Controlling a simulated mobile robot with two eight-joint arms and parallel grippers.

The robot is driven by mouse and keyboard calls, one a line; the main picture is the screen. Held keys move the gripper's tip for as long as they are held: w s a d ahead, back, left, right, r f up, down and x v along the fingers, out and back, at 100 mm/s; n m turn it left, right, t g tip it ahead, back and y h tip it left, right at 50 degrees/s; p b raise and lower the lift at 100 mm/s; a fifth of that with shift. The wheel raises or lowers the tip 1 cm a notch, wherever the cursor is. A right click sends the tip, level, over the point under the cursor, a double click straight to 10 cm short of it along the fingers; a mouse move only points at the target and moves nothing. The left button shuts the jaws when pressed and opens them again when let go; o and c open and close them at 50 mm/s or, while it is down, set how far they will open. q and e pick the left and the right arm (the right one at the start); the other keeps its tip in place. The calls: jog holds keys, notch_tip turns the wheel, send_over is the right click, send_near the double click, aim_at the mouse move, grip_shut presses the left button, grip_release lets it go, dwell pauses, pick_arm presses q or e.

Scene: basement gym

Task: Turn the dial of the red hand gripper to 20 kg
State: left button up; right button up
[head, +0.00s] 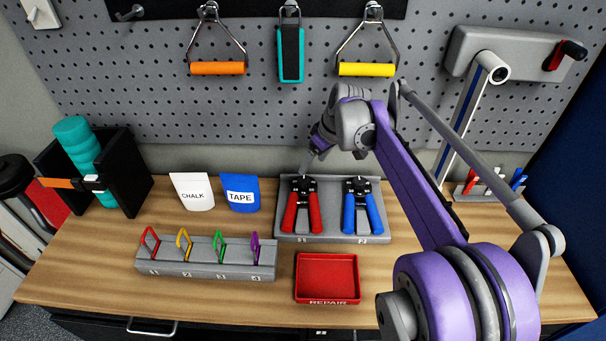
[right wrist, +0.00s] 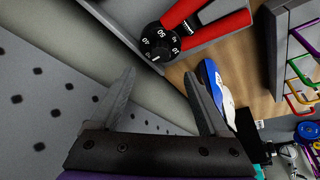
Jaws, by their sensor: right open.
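The red hand gripper (head: 289,215) lies in the left slot of a grey holder (head: 325,238), its black dial at the far end and its red handles toward me. In the right wrist view the numbered dial (right wrist: 160,42) shows close up beyond the fingertips; I cannot tell its setting. My right gripper (head: 309,164) is just behind the dial in the head view, its fingers partly hidden. In the right wrist view my right gripper (right wrist: 165,88) is open and empty, fingers apart, not visibly touching the dial. My left gripper is not in view.
A blue hand gripper (head: 375,214) lies close on the right in the same holder. Chalk (head: 193,192) and tape (head: 241,195) pouches stand to the left. A red repair tray (head: 327,280) and a rack of coloured clips (head: 205,263) are in front. A pegboard (head: 270,120) rises behind.

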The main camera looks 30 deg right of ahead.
aim_at(304, 179)
jog(key=x, duration=0.8)
jog(key=shift+w+a+f, duration=0.1)
jog(key=shift+f, duration=0.2)
grip_shut()
